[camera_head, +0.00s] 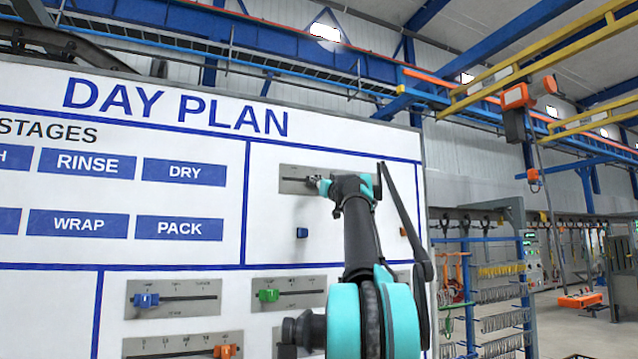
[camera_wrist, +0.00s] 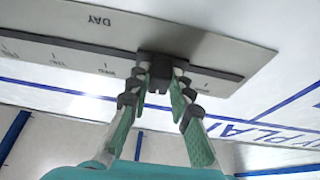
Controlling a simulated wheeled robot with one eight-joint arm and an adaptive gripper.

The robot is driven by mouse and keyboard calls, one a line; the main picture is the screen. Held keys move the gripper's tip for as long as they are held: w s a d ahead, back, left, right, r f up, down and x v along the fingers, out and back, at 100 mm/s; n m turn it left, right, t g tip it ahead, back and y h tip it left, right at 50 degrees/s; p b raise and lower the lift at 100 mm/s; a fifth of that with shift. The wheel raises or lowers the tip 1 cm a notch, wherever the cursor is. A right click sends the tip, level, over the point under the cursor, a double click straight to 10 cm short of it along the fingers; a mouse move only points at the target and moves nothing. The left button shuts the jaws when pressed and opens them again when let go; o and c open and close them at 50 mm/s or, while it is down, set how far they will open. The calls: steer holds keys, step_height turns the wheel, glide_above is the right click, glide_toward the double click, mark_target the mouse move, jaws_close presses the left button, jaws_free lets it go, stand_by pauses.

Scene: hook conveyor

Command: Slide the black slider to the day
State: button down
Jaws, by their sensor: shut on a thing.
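The grey slider plate (camera_head: 296,172) is mounted high on the right part of the white "DAY PLAN" board. My gripper (camera_head: 322,184) is at its left half in the head view and hides the slider there. In the wrist view the plate (camera_wrist: 200,50) appears upside down, with the word "DAY" and several small day labels along a dark slot. The black slider (camera_wrist: 160,72) sits in this slot, between the fingertips of my gripper (camera_wrist: 160,88), which is shut on it. The labels beside the slider are too small to read surely.
Below are a blue switch (camera_head: 302,232), a plate with a blue slider (camera_head: 146,299), one with a green slider (camera_head: 268,295) and one with an orange slider (camera_head: 224,351). An orange hoist (camera_head: 516,97) hangs to the right, away from the board.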

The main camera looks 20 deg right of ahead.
steer(key=shift+d, duration=0.1)
steer(key=d, duration=1.5)
steer(key=shift+w, duration=0.25)
steer(key=c, duration=1.4)
jaws_free()
steer(key=shift+o, duration=0.2)
steer(key=v, duration=1.2)
steer(key=shift+f, duration=0.15)
